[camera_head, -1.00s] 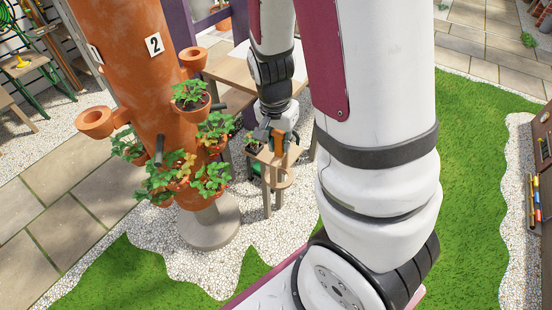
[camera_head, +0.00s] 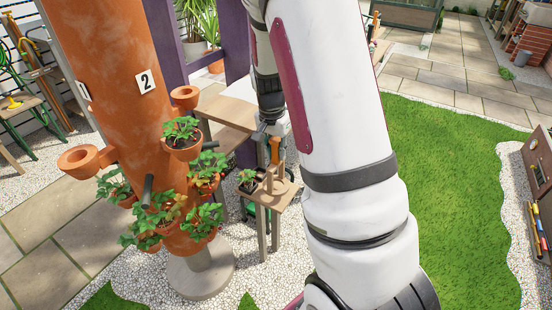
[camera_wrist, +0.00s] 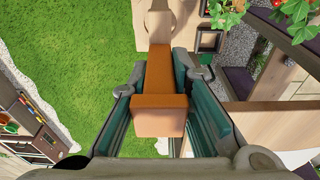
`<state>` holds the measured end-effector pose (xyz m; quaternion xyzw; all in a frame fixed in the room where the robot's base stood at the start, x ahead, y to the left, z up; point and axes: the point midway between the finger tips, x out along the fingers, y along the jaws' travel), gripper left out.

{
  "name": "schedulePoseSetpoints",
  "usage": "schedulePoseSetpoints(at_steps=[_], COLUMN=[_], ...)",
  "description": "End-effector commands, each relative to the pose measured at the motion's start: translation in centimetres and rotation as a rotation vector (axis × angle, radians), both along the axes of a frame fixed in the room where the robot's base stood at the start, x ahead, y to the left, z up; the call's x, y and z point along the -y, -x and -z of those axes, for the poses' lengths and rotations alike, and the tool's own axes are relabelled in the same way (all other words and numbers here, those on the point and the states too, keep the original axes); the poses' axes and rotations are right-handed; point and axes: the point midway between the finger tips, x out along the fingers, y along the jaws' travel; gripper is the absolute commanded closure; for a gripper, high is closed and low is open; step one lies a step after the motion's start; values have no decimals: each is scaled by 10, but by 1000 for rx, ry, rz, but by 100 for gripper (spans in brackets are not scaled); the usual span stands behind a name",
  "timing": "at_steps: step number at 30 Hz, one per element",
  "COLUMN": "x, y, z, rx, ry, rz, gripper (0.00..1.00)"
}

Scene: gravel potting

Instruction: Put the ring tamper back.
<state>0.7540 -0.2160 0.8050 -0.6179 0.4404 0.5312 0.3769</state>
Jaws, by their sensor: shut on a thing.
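The ring tamper (camera_head: 275,151) shows its orange handle under my gripper (camera_head: 270,132) in the head view. In the wrist view the orange handle (camera_wrist: 160,95) lies between the two jaws of my gripper (camera_wrist: 178,85), which are shut on it. The handle is over a small wooden stand (camera_head: 286,190). A pale tan part shows below the handle at the stand's top. I cannot tell whether the tamper's lower end touches the stand. In the wrist view the handle hides part of the wooden surface beyond.
A terracotta planter column (camera_head: 120,110) with several strawberry pots stands left of the stand. A small dark tray with a seedling (camera_head: 248,178) sits at the stand's left. A wooden table (camera_head: 228,112) is behind. Grass (camera_head: 450,170) lies open at right.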

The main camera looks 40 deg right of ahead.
Motion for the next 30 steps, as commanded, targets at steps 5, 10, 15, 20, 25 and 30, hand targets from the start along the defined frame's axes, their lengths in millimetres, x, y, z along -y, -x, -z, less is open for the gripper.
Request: schedulePoseSetpoints(at_steps=[5, 10, 15, 20, 25, 30], x=[6, 7, 7, 7, 7, 7], y=[-8, -9, -10, -10, -10, -9], z=[1, 25, 37, 36, 40, 39], rx=[0, -3, 1, 1, 0, 0], ry=[0, -2, 0, 0, 0, 0], rz=[1, 0, 0, 0, 0, 0], gripper=[100, 100, 100, 100, 100, 62])
